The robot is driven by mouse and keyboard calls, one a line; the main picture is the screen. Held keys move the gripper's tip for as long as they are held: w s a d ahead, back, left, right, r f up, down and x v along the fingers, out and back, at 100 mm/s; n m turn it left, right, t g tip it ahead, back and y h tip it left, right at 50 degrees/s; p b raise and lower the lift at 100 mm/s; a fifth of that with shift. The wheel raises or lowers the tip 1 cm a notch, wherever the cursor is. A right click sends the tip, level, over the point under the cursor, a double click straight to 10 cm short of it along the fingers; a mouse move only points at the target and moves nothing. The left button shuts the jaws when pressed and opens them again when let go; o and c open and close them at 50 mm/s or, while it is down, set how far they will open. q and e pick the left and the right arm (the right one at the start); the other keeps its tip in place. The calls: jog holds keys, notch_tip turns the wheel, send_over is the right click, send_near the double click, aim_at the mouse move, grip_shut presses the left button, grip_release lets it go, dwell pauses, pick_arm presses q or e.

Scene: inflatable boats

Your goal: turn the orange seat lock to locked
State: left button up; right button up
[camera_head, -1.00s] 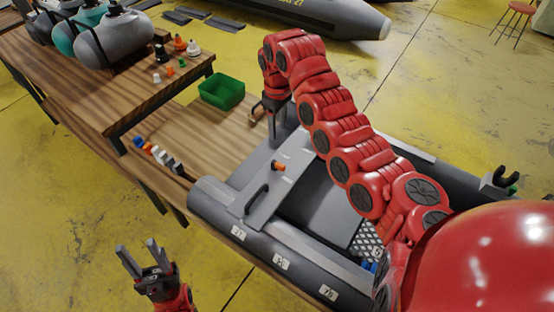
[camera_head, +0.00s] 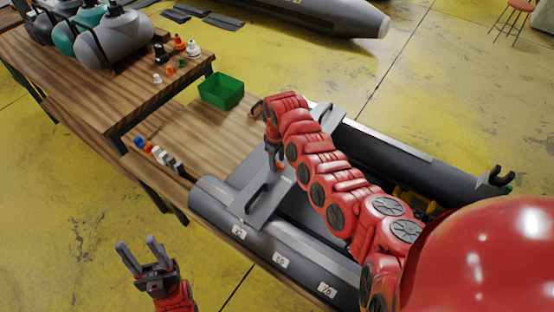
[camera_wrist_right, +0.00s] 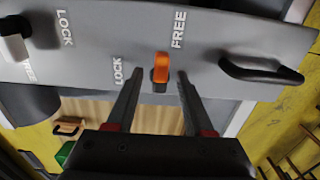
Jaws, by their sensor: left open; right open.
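The orange seat lock (camera_wrist_right: 160,66) shows in the right wrist view on a grey seat board (camera_wrist_right: 205,60). Its labels FREE (camera_wrist_right: 178,30) and LOCK (camera_wrist_right: 118,72) are printed beside it. The orange end points up in that view, nearer FREE than LOCK. My right gripper (camera_wrist_right: 158,82) is open, with one finger on each side of the lock and visible gaps. Contact cannot be told. In the head view my right gripper (camera_head: 277,164) is over the board and hides the lock. My left gripper (camera_head: 142,250) is open and empty over the floor at lower left.
A black handle (camera_wrist_right: 258,72) stands on the board beside the lock. A second, pale lock (camera_wrist_right: 14,45) is at the wrist view's left edge. The board spans a grey boat (camera_head: 215,203). A green bin (camera_head: 221,91) stands behind on the wooden table (camera_head: 190,130).

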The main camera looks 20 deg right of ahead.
jog(key=shift+f, duration=0.3)
grip_shut()
